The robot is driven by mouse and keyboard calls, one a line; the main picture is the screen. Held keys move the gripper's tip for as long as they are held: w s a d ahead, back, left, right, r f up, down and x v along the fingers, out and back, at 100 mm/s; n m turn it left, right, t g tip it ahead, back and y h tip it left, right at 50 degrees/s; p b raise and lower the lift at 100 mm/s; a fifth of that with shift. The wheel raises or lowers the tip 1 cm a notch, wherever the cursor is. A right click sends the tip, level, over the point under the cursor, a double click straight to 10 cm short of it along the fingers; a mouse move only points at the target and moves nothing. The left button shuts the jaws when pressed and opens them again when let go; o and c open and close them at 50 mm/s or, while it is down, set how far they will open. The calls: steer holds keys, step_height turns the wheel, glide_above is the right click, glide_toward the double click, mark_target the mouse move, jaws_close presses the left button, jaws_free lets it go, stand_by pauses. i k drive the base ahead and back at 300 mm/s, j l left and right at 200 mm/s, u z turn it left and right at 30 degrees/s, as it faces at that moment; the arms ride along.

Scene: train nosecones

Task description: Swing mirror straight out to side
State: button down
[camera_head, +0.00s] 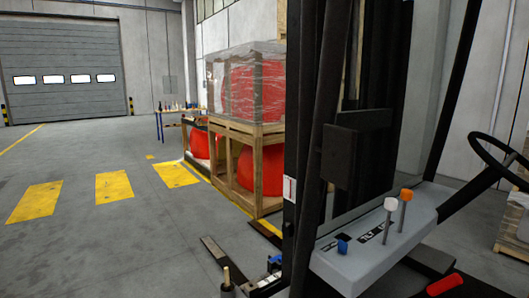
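A dark, flat, squarish panel (342,157) is on the forklift's front pillar (312,140), in the middle right of the head view. It looks like the mirror. It is seen nearly face on and overlaps the dark mast behind it. Its hinge or arm is too dark to make out, so I cannot tell its exact swing angle. My gripper cannot be made out in this view, and nothing is seen touching the panel.
The forklift's grey console (375,245) carries levers with white, orange and blue knobs. A black steering wheel (497,160) is at the right. Wooden crates (235,150) with red contents, the upper one wrapped, stand beyond the mast. Open floor with yellow markings (114,185) lies left.

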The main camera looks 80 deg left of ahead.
mark_target(339, 144)
steer(key=u, duration=1.55)
